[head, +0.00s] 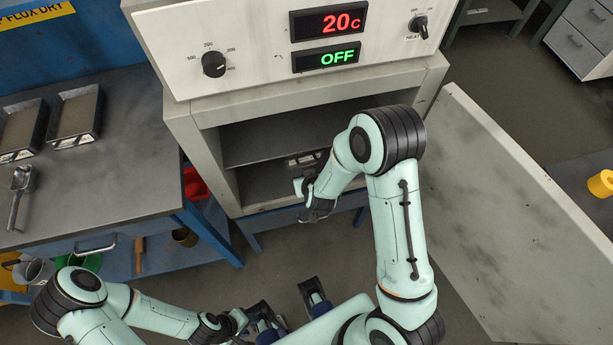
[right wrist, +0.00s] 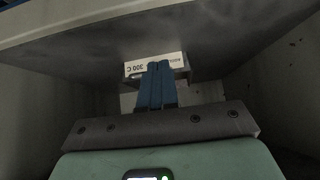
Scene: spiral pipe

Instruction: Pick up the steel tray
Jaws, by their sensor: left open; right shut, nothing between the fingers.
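A small steel tray with a white label reading 300 C (right wrist: 134,69) sits inside the oven; the label appears upside down in the right wrist view. In the head view its front shows dimly (head: 304,160) in the lower compartment, partly hidden by my right arm. My right gripper (right wrist: 158,68) is shut and empty, its blue fingers overlapping the label in view; I cannot tell whether they touch it. In the head view the right hand is at the oven opening. My left gripper (head: 288,301) is open and empty, low in front of the oven.
The oven (head: 190,135) reads 20 C and OFF, with its door (head: 500,215) open to the right. An inner shelf (head: 270,140) lies above the lower compartment.

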